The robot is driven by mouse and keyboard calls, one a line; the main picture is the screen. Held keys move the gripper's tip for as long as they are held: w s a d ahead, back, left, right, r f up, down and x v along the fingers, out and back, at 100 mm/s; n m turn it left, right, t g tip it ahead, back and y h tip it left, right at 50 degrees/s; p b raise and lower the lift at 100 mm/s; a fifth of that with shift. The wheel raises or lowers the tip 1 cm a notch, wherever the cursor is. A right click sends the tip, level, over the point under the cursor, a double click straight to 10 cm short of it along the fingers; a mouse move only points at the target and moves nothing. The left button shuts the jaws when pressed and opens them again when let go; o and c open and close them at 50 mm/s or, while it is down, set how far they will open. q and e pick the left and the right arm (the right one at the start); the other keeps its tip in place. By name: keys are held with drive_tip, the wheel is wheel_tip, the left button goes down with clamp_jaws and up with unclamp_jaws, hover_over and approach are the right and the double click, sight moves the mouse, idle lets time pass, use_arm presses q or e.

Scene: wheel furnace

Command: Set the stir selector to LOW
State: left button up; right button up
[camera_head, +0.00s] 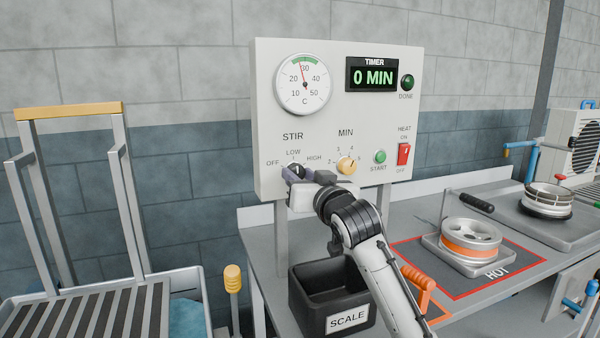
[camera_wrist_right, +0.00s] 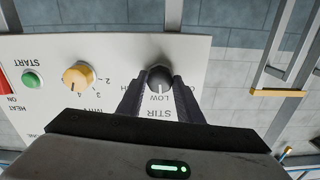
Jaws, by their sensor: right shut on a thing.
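The stir selector is a dark round knob (camera_head: 297,168) under the word STIR on the white control panel (camera_head: 350,120). OFF, LOW and HIGH are printed around it. My right gripper (camera_head: 298,174) reaches the panel from the front and is shut on the knob. The right wrist view is upside down and shows the knob (camera_wrist_right: 160,76) between the two dark fingers (camera_wrist_right: 160,86). Its white pointer mark is at the side facing LOW and seems to line up with that word. In the head view the gripper partly hides the knob. My left gripper is not in view.
Beside the selector are the orange MIN knob (camera_head: 347,165), green START button (camera_head: 380,157) and red HEAT switch (camera_head: 404,154). A black SCALE bin (camera_head: 306,296) stands below the panel. A wheel (camera_head: 470,237) lies right, near HOT. A rack (camera_head: 72,107) stands left.

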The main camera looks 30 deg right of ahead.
drive_tip(key=shift+m, duration=0.4)
drive_tip(key=o, duration=1)
drive_tip(key=shift+o, duration=0.2)
drive_tip(key=shift+s, duration=0.15)
drive_tip(key=v, duration=1)
drive_tip(key=shift+b, duration=0.45)
